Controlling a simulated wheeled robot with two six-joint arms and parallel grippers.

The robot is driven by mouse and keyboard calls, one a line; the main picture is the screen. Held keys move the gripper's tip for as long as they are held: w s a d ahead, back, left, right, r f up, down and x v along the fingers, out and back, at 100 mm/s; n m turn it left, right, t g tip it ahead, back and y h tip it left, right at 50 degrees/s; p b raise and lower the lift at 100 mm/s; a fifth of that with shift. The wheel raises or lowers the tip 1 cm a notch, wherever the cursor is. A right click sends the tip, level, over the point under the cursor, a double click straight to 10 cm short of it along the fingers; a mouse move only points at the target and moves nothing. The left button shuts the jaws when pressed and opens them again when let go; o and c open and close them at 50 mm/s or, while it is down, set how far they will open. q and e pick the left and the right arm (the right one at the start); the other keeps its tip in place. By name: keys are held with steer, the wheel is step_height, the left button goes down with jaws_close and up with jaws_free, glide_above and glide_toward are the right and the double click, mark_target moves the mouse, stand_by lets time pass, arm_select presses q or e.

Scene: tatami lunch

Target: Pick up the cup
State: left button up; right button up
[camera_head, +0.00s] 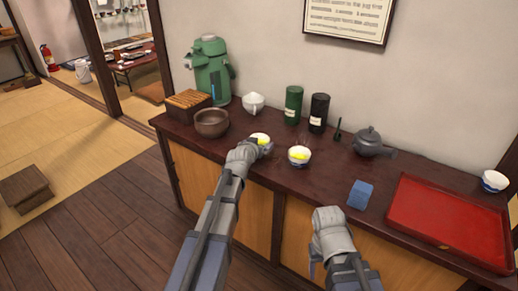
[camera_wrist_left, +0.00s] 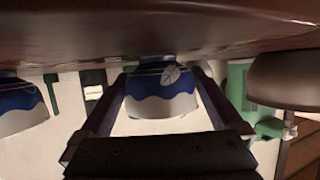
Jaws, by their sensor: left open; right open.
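A white and blue cup (camera_head: 260,137) with yellow-green contents stands on the dark counter, partly hidden by my left gripper (camera_head: 257,150). In the left wrist view, which looks upside down, this cup (camera_wrist_left: 163,100) sits between the two fingers of the open left gripper (camera_wrist_left: 162,80). I cannot tell whether the fingers touch it. A second similar cup (camera_head: 299,157) stands just to the right, and it also shows at the left edge of the wrist view (camera_wrist_left: 20,108). My right gripper (camera_head: 330,225) is open near the counter's front edge, its fingers mostly hidden.
A brown bowl (camera_head: 211,123) stands left of the cup. A blue block (camera_head: 360,194), a dark teapot (camera_head: 372,143) and a red tray (camera_head: 440,222) are to the right.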

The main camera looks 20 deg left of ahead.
arm_select(q)
steer(key=shift+r, duration=0.1)
steer(key=shift+c, duration=0.2)
steer(key=c, duration=1.1)
steer(key=shift+r+p, duration=0.2)
steer(key=shift+p, duration=0.1)
step_height(320, 180, up, 10)
steer(key=p, duration=0.9)
steer(key=shift+f, duration=0.25)
